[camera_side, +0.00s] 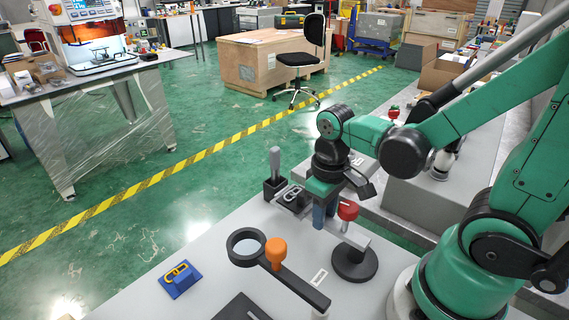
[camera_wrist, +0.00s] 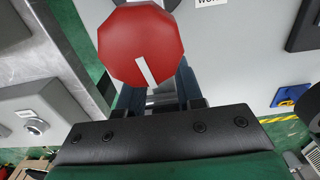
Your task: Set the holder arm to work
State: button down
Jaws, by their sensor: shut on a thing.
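A grey bar, which looks like the holder arm (camera_side: 355,238), sits on a round black base (camera_side: 354,265) and has a red knob (camera_side: 348,210) on top. In the wrist view the red knob (camera_wrist: 140,45) is large, with a white stripe, and covers part of the bar (camera_wrist: 163,98). My gripper (camera_side: 322,218), with blue fingers pointing down, is shut on the bar's far end, beside the red knob. A white label (camera_side: 319,278) lies on the table in front of the base; in the wrist view the label (camera_wrist: 210,2) is cut off, its lettering starting "WO".
A black arm with a ring (camera_side: 232,253) and an orange knob (camera_side: 276,250) lies close by on the left. A blue block with a yellow loop (camera_side: 180,278) is at front left. A grey lever in a black box (camera_side: 274,175) stands behind. The table between is clear.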

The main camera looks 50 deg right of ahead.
jog(key=shift+a, duration=0.1)
dwell(0.8)
jog(key=shift+s+a+n, duration=0.15)
jog(key=shift+a+n, duration=0.45)
jog(key=shift+n, duration=0.5)
jog(key=shift+s+a+n, duration=0.1)
jog(key=shift+a+n, duration=0.5)
jog(key=shift+n, duration=0.5)
jog(key=shift+s+a+n, duration=0.25)
jog(key=shift+a+n, duration=0.2)
jog(key=shift+n, duration=0.4)
jog(key=shift+s+a+n, duration=0.25)
jog(key=shift+a+n, duration=0.2)
jog(key=shift+n, duration=0.4)
jog(key=shift+s+a, duration=0.1)
jog(key=shift+a, duration=0.05)
jog(key=c, duration=0.6)
grip_release()
jog(key=shift+o, duration=0.2)
jog(key=shift+r, duration=2.8)
